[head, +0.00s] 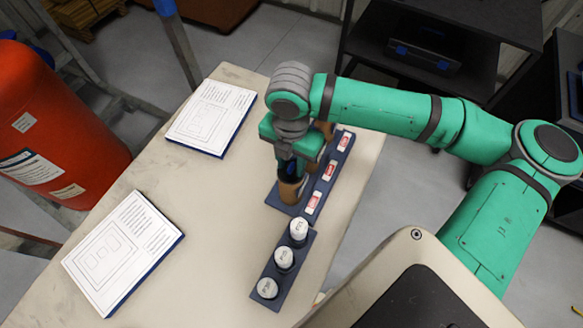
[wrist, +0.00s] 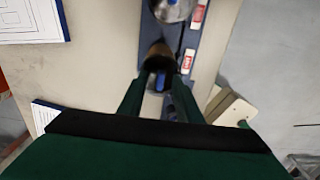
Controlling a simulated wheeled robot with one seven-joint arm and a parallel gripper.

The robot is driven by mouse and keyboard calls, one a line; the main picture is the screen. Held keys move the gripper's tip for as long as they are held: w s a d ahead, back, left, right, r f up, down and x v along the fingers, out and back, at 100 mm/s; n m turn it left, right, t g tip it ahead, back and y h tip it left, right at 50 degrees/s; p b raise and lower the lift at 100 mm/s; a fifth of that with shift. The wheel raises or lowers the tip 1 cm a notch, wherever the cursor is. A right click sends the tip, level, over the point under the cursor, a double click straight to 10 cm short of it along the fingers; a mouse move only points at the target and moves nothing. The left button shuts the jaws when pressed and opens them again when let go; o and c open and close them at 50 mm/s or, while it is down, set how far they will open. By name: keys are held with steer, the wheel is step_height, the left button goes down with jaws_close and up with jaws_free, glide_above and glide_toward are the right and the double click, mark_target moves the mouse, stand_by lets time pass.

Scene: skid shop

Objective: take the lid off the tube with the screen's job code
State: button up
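My gripper (wrist: 160,82) is low over a dark blue rack (head: 341,172) on the table. Its fingers stand apart, on either side of a brown tube (head: 291,191), which also shows in the wrist view (wrist: 157,56). A small blue part shows between the fingers. I cannot tell whether the fingers touch the tube. More brown tubes stand behind it, partly hidden by my arm; the wrist view shows a silvery round top (wrist: 173,8). No screen with a readable job code is seen.
A second dark rack (head: 271,268) in front holds three white-topped round pieces (head: 284,258) with unreadable dark marks. Two white boards with drawings, one behind (head: 211,115) and one in front (head: 122,250), lie on the table's left. A red drum (head: 52,120) stands beyond. The table middle is bare.

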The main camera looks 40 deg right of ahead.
jaws_close()
steer(key=shift+r, duration=0.15)
